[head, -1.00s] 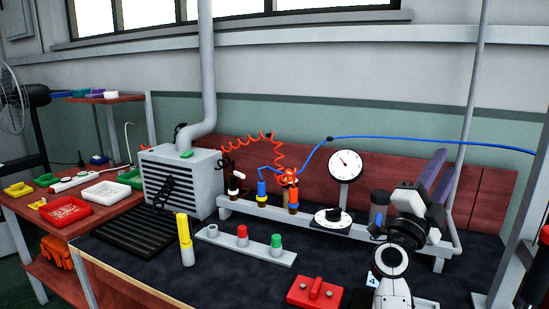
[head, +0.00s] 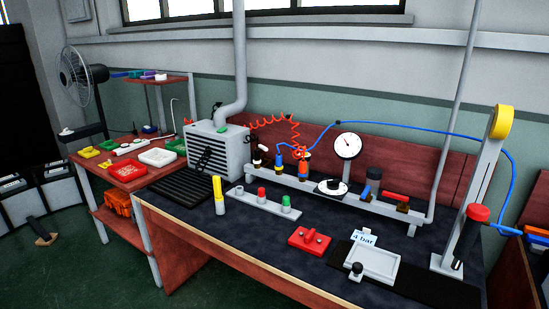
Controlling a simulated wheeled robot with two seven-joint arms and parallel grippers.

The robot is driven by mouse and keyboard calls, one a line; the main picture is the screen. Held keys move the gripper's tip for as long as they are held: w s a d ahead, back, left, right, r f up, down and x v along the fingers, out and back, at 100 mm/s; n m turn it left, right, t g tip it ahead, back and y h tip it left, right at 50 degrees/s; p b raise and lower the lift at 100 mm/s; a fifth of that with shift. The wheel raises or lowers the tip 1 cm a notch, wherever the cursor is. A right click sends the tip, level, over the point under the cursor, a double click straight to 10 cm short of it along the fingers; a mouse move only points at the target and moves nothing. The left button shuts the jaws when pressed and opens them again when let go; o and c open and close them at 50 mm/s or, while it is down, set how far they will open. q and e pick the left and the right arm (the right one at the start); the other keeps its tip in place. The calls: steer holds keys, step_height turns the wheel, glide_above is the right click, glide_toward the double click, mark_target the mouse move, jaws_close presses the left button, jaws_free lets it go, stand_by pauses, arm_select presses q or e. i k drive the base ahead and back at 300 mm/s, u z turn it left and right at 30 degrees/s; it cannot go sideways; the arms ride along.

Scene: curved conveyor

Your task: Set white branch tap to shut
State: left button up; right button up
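The white branch (head: 257,157) is the leftmost of the coloured outlets on the grey manifold rail (head: 350,202). A small pale lever sits at its top, but it is too small to tell which way it is set. The blue branch (head: 278,162) and the orange branch (head: 303,168) stand to its right, with a red coiled hose (head: 290,122) and a blue hose (head: 420,132) near them. Neither of my grippers is in view.
A round gauge (head: 347,146) and a black-and-white dial (head: 331,187) stand right of the branches. A red-handled valve (head: 394,195) is farther right. A yellow-topped post (head: 218,196), grey peg strip (head: 262,204), red block (head: 309,240) and "4 bar" card (head: 364,238) occupy the bench front.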

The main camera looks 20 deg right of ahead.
mark_target(262, 148)
steer(key=u, duration=2.5)
steer(key=i, duration=0.15)
steer(key=z, duration=1.25)
steer(key=i, duration=1.5)
steer(key=z, duration=0.4)
